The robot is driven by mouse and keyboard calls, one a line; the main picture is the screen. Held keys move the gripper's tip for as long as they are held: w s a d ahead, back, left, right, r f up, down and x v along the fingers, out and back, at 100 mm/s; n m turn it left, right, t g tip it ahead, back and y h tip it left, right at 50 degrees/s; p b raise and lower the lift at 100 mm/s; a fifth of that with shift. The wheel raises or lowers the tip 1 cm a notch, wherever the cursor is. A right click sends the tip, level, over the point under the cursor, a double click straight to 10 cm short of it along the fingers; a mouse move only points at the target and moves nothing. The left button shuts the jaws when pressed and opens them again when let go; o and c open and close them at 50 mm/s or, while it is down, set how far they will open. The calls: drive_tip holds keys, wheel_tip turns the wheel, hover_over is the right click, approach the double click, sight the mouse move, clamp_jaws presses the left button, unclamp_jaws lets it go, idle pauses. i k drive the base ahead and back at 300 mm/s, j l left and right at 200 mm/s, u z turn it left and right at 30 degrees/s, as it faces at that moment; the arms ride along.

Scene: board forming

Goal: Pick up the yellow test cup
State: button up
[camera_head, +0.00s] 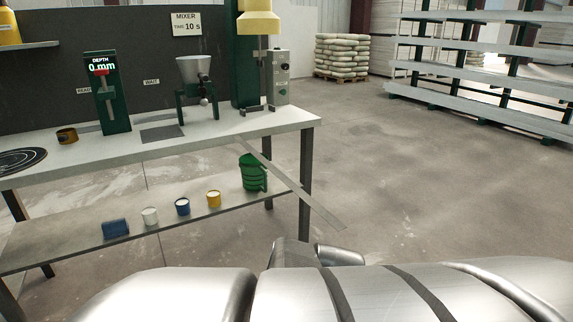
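The yellow test cup (213,199) stands upright on the lower shelf (60,243) of the workbench. It is the rightmost in a row of small cups there and has a pale top. A blue cup (182,207) stands just left of it, then a white cup (150,216). A blue object (115,228), seemingly lying on its side, is at the left end of the row. My arm fills the bottom of the view, well apart from the cup. My gripper's fingers cannot be made out.
A green bucket (253,173) is right of the yellow cup. A flat grey bar (300,186) slants outward from the bench (250,127). A depth gauge (108,95), a funnel stand (196,85) and a mixer (258,60) stand on top. Floor to the right is clear.

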sight(213, 196)
drive_tip(key=i+j, duration=1.35)
drive_tip(key=i, duration=0.25)
drive_tip(key=z, duration=0.05)
